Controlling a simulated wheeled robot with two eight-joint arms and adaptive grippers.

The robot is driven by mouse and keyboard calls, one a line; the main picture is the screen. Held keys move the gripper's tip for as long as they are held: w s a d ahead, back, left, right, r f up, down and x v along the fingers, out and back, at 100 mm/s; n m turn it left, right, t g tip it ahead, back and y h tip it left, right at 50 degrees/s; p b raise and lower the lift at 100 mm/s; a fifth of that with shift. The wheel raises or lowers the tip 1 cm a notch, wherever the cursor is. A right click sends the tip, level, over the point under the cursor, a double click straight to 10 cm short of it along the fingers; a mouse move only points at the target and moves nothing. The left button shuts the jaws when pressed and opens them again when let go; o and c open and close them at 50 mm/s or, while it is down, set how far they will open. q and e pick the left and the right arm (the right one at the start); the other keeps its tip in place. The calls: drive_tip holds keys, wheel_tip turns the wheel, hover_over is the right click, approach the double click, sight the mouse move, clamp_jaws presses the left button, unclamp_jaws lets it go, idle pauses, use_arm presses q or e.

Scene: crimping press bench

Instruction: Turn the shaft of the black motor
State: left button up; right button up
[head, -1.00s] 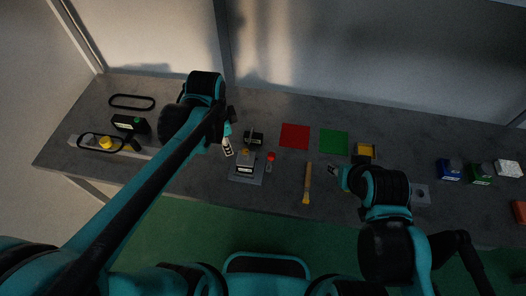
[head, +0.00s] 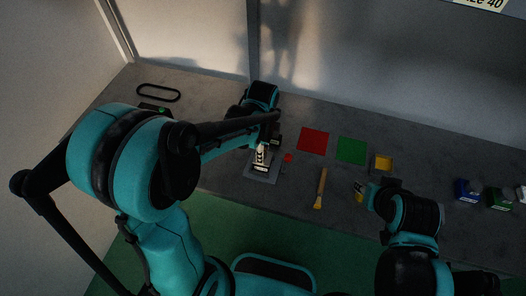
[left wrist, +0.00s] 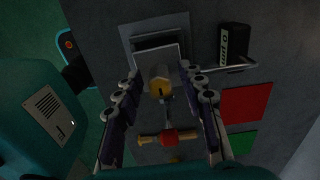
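A black box with a white label (left wrist: 234,42) lies on the bench at the upper right of the left wrist view; I cannot read whether it is the motor. A bent silver rod (left wrist: 230,68) runs beside its lower end. Another black box with a green mark (head: 157,108) is partly hidden behind my left arm. My left gripper (left wrist: 162,104) is open, its fingers on either side of a grey block with a yellow tip (left wrist: 160,80) on the press plate (head: 262,174). I cannot tell whether they touch it. My right gripper (head: 360,189) hangs over the bench; its fingers are unclear.
Blue (head: 466,190) and green (head: 499,199) boxes stand far right.

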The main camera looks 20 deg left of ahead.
use_arm(q)
clamp_jaws()
drive_tip(key=shift+n, duration=0.4)
